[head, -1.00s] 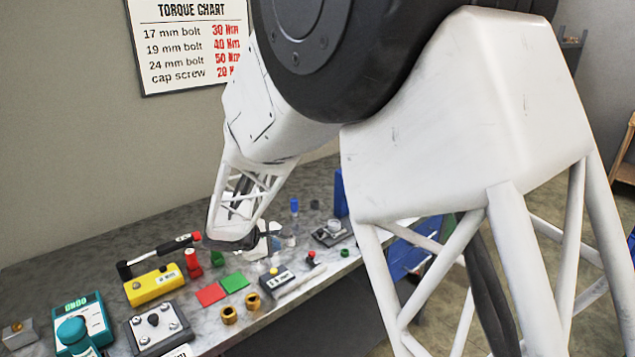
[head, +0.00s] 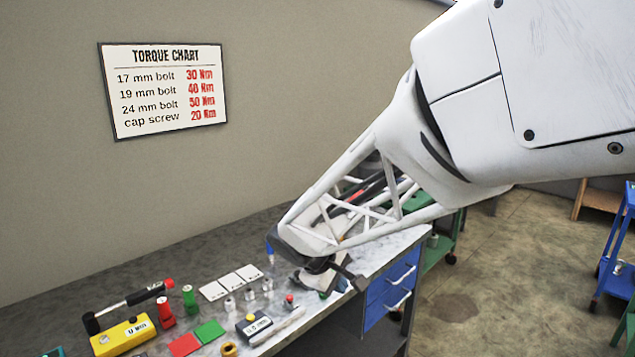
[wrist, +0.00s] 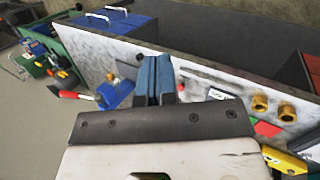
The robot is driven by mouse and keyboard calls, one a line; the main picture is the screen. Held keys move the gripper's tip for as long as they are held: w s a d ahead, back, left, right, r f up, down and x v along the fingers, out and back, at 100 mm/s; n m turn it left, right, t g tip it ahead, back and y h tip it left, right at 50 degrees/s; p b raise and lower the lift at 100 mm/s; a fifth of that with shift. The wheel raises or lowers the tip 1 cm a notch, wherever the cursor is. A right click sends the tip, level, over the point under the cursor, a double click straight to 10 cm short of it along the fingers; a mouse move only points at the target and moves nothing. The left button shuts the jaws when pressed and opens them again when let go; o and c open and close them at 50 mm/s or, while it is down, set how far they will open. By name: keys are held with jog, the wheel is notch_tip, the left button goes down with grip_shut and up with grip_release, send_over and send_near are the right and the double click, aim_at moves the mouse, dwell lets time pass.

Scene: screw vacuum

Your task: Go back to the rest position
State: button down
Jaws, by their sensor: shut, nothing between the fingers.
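My gripper (head: 347,279) hangs over the right end of the grey marble bench (head: 200,252), in front of the blue drawers (head: 390,290). In the wrist view its two fingers (wrist: 154,70) are together, with nothing seen between them. Part of the gripper is hidden by the white arm link in the head view. The bench top beneath it is partly hidden.
Left of the gripper lie a yellow box (head: 124,336), a red-tipped hammer-like tool (head: 130,303), red (head: 184,345) and green (head: 209,331) squares, and white cards (head: 230,281). A green cart (head: 440,243) stands beyond the bench. A blue cart (head: 612,265) is far right.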

jog(key=s+d+r+m+y, duration=0.2)
jog(key=s+d+m, duration=0.3)
jog(key=s, duration=0.8)
jog(key=s+d+r+m+y, duration=0.2)
jog(key=s+d+m, duration=0.3)
jog(key=s+d, duration=0.4)
jog(key=s+y, duration=0.1)
jog(key=s, duration=0.2)
jog(key=shift+s+r+m+g, duration=0.2)
jog(key=shift+s+m+g, duration=0.2)
